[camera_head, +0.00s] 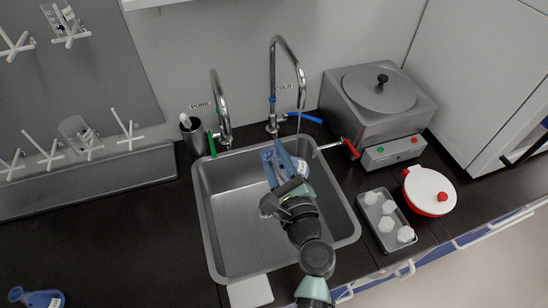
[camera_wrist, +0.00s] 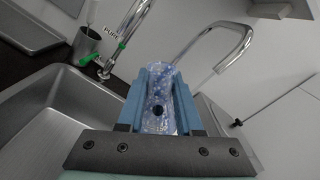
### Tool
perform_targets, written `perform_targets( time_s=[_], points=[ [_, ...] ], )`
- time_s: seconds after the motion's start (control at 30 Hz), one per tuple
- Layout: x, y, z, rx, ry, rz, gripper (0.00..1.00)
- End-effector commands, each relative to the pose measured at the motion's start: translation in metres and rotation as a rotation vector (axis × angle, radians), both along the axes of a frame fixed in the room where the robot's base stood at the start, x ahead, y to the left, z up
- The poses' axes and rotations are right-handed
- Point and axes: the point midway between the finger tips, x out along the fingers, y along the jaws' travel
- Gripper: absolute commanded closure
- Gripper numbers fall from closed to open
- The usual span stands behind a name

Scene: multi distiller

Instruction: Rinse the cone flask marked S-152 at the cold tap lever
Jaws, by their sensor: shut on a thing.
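My gripper (camera_head: 276,163) is over the sink (camera_head: 232,235), its blue fingers shut on a clear flask (camera_head: 302,168). In the wrist view the flask (camera_wrist: 160,90) sits between the two fingers and shows blue speckles and a dark spot. The marking S-152 cannot be read. The flask is below and near the cold spout, partly hidden by the fingers. I cannot tell for sure whether water runs.
The PURE tap with a green lever (camera_head: 212,144) stands left of the cold tap. A red lever (camera_head: 351,148) and a grey bath (camera_head: 380,105) are to the right. A tray of white pieces (camera_head: 386,239) lies right of the sink. A blue flask (camera_head: 38,298) is at lower left.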

Motion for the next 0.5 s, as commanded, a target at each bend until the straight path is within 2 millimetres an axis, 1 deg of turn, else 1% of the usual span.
perform_targets(
  time_s=[0.5],
  points=[
    [0.0003,-0.0001,-0.0016,-0.313,-0.104,-0.001,1.00]
  ],
)
